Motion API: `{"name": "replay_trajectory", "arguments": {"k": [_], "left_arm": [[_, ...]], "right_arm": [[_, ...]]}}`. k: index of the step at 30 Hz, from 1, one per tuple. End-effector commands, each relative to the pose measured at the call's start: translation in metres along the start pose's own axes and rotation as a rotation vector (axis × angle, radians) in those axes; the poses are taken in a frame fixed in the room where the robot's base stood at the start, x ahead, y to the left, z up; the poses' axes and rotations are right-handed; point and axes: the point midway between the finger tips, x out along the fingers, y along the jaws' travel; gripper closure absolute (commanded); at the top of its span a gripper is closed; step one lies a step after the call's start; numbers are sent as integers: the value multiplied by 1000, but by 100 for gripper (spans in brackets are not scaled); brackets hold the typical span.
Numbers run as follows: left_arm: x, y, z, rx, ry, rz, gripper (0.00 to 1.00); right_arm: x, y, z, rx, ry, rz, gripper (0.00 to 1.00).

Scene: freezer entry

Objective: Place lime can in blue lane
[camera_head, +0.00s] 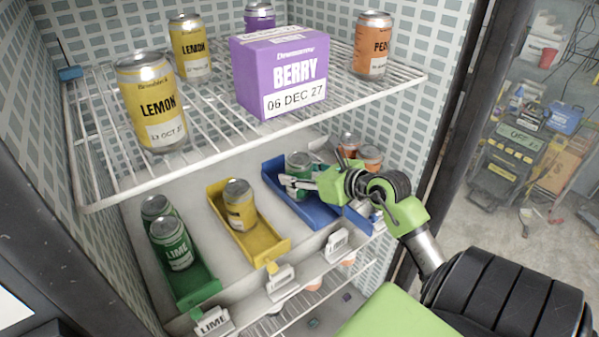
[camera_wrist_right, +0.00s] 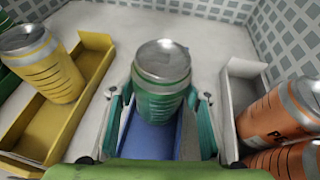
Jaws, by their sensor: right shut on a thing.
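The lime can (camera_wrist_right: 160,85) is green with a silver top and stands upright between the fingers of my right gripper (camera_wrist_right: 160,112). In the head view, the lime can (camera_head: 299,165) is over the back part of the blue lane (camera_head: 315,213), and my right gripper (camera_head: 300,183) is shut on it from the front. The blue lane (camera_wrist_right: 146,143) shows below the can in the wrist view. Whether the can's base touches the lane floor cannot be told. My left gripper is not in view.
A yellow lane (camera_head: 275,247) holding a lemon can (camera_head: 239,205) is left of the blue lane. A green lane (camera_head: 195,292) holds lime cans (camera_head: 171,243). Orange cans (camera_wrist_right: 278,112) stand in a white lane to the right. A wire shelf (camera_head: 205,143) with a berry box (camera_head: 279,72) lies above.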

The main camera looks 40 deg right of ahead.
Motion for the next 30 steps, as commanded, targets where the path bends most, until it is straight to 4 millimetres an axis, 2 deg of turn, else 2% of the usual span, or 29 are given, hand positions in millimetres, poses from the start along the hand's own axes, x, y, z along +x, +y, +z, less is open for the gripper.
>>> {"name": "replay_trajectory", "arguments": {"k": [3, 4, 6, 19, 23, 30], "left_arm": [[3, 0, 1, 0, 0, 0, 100], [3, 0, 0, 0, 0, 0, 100], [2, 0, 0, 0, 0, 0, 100], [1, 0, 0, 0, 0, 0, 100], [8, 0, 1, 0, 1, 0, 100], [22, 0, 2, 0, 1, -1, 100]], "right_arm": [[1, 0, -2, -1, -4, 0, 88], [1, 0, -3, 0, 0, 0, 51], [1, 0, -2, 0, 0, 0, 39], [-4, 0, 0, 0, 0, 0, 39], [-24, -1, -3, -1, 1, -2, 39], [-76, -1, -3, -1, 1, -2, 39]]}}
